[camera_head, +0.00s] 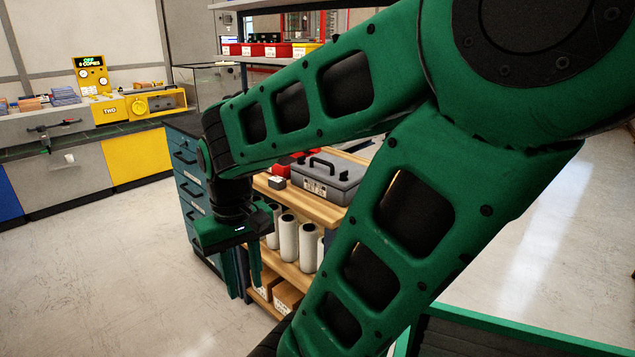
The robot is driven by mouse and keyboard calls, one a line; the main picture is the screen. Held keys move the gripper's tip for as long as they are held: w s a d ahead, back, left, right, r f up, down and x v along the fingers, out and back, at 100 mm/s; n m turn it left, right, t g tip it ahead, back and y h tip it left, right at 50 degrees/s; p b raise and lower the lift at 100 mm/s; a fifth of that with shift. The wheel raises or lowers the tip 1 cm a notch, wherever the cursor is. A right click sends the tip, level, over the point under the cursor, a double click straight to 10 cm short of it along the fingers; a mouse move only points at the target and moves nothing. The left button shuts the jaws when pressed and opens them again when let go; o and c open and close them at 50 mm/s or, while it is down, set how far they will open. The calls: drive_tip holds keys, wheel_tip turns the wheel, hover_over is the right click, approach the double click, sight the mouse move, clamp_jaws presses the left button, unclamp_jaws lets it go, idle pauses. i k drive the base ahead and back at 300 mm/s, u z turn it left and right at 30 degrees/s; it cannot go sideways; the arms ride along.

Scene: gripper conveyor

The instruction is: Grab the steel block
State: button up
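My gripper (243,284) hangs fingers down at the end of my green arm, in front of the wooden shelf unit. Its two fingers stand apart with a gap between them, and I see nothing held there. I cannot make out a block that is clearly steel. A small dark block (277,183) lies on the top shelf beside a grey case (325,175) with a black handle, but its material is too small to tell. My arm hides much of the shelf unit and the right of the room.
The wooden shelves (312,207) hold white rolls (289,238) and cardboard boxes (286,298). A dark drawer cabinet (190,185) stands left of them. A yellow machine (140,103) and a counter (95,126) line the far left. The floor (110,260) at left is clear.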

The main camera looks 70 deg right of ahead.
sight(276, 183)
drive_tip(key=z, duration=1.85)
drive_tip(key=k, duration=0.4)
drive_tip(key=z, duration=0.05)
drive_tip(key=i, duration=0.4)
drive_tip(key=u, duration=0.1)
